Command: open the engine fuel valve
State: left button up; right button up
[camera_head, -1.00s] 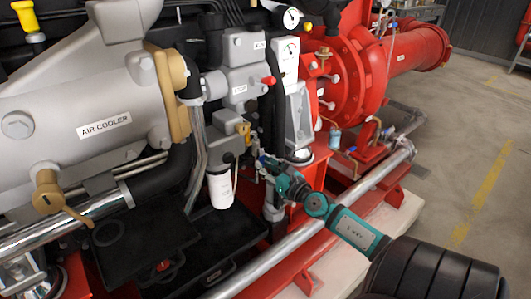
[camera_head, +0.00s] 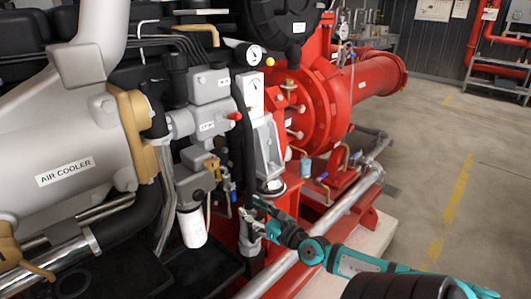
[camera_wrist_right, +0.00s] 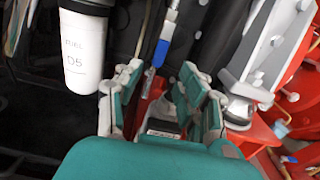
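A small valve with a blue handle (camera_head: 232,186) hangs on a thin line beside the white fuel filter (camera_head: 192,226). In the right wrist view the blue handle (camera_wrist_right: 160,53) points down, just beyond the space between my fingertips. I take it for the engine fuel valve; no label on it is readable. My right gripper (camera_head: 254,212) is just below and to the right of the handle in the head view. In the wrist view its fingers (camera_wrist_right: 157,84) are apart, with nothing held between them. My left gripper is not in view.
The white filter (camera_wrist_right: 83,48) is close on the left of my fingers. A grey bracket (camera_wrist_right: 262,50) and red frame stand on the right. The floor at right is clear.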

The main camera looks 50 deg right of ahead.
jog(key=s, duration=0.5)
jog(key=shift+s+a, duration=0.35)
jog(key=shift+s, duration=0.05)
